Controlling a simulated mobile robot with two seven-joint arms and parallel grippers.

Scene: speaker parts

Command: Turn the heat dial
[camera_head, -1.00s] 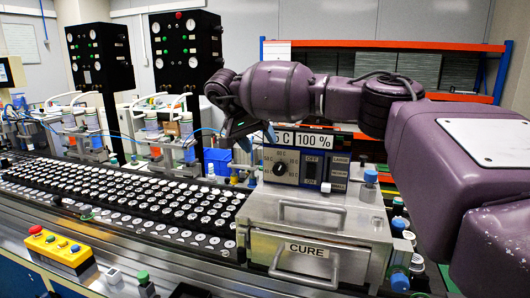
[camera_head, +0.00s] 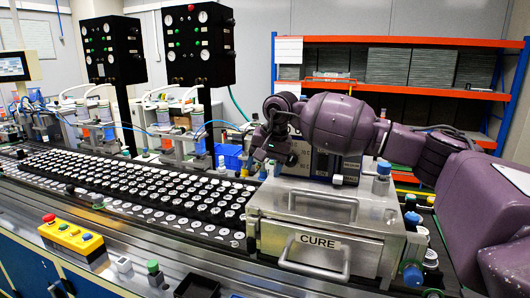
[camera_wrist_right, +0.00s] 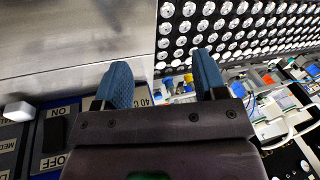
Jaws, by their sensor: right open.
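The control panel (camera_head: 325,165) stands on top of the silver CURE oven (camera_head: 375,225). My right gripper (camera_head: 272,150) is at the panel's left end, in front of its face, and the arm covers much of the panel. The panel (camera_wrist_right: 50,160) shows there with ON and OFF labels and a dark switch. A "40 C" label (camera_wrist_right: 143,96) shows beside the left finger. My left gripper is out of view.
A conveyor (camera_head: 140,200) with rows of white round parts runs left of the oven. A yellow button box (camera_head: 70,236) sits at the front left. Bottles with blue caps (camera_head: 411,220) stand right of the oven. An orange shelf (camera_head: 400,90) is behind.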

